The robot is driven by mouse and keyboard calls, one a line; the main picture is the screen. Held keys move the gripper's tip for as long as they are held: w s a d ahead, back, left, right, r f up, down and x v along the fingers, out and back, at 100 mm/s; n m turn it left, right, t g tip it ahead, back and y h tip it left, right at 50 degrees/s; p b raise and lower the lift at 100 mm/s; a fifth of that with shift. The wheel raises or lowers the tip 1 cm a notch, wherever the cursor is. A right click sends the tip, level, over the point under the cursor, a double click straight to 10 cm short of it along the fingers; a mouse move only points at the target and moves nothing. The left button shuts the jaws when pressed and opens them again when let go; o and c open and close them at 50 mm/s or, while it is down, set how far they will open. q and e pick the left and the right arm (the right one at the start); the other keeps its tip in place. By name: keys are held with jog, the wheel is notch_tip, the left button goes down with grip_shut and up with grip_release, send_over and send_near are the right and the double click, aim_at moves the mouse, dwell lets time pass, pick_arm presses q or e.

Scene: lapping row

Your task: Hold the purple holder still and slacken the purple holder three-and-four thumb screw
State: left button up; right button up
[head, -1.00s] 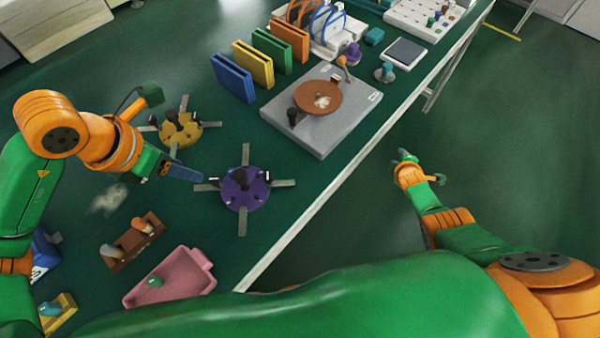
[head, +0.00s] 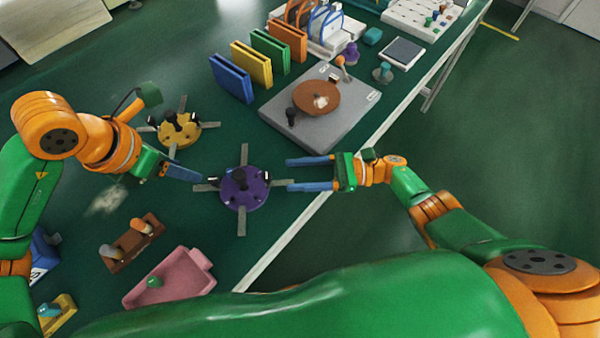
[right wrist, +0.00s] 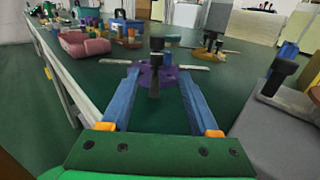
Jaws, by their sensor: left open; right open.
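The purple holder (head: 244,189) is a round disc with grey arms sticking out and dark knobs on top, lying on the green bench. It also shows in the right wrist view (right wrist: 172,77), with a dark thumb screw (right wrist: 156,45) standing up on its near side. My left gripper (head: 198,180) has blue fingers just left of the holder, near its left arm, and is open. My right gripper (head: 288,174) is open and empty to the right of the holder, its two blue fingers pointing at it. Which screw is three-and-four I cannot tell.
A yellow holder (head: 178,129) lies behind my left gripper. A grey plate (head: 331,132) with a brown disc (head: 317,97) stands behind my right gripper. A pink tray (head: 172,278) and a brown block (head: 132,243) lie at the front left. The bench edge (head: 293,232) runs below my right gripper.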

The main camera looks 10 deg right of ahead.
aim_at(267, 178)
jog(key=a, duration=0.7)
jog(key=shift+w+a, duration=0.1)
jog(key=shift+w, duration=0.15)
grip_shut()
dwell(0.9)
